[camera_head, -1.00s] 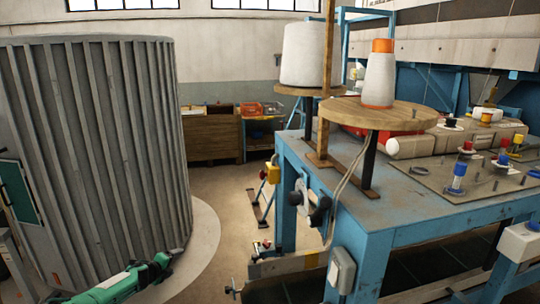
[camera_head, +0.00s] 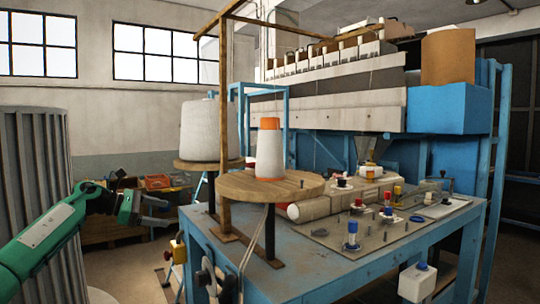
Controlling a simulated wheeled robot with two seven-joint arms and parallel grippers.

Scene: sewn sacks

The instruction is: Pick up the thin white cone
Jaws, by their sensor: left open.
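The thin white cone (camera_head: 269,157) with an orange top and orange base rim stands upright on a round wooden disc (camera_head: 232,188) in the middle of the camera_head view. A wider white cone (camera_head: 197,130) stands behind it to the left. My left gripper (camera_head: 160,211), green and black, comes in from the left; it is open and empty. In the picture it is left of the wooden disc and apart from the thin cone. My right gripper is not in view.
A wooden post (camera_head: 224,120) rises left of the thin cone. A blue machine table (camera_head: 330,268) carries the disc stands, bobbins and a control plate (camera_head: 352,233). A grey ribbed cylinder (camera_head: 35,150) stands at the far left.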

